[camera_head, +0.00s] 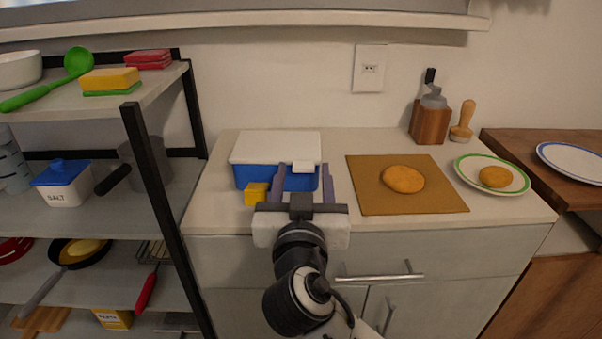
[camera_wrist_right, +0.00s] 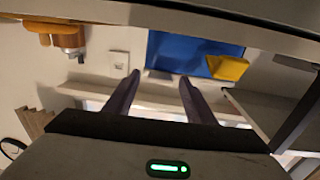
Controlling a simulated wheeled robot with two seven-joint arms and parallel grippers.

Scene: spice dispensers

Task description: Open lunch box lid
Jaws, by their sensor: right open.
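The lunch box (camera_head: 245,175) stands at the left of the counter in the head view, with a blue body and a white lid (camera_head: 276,147) lying flat over its top. A small white tab (camera_head: 303,167) shows at the lid's front edge. A yellow piece (camera_head: 256,193) is at the box's front left; I cannot tell whether it is attached. My right gripper (camera_head: 302,170) is open, its fingers apart on either side of the tab, with nothing seen gripped. The blue body also shows in the right wrist view (camera_wrist_right: 195,52), beyond the fingers (camera_wrist_right: 158,95). My left gripper is not in view.
A brown board (camera_head: 365,200) with a round patty lies right of the box. A green-rimmed plate (camera_head: 513,171) and a wooden holder (camera_head: 428,125) stand farther right. A dark-framed shelf (camera_head: 150,160) with a salt container (camera_head: 63,184) is close on the left.

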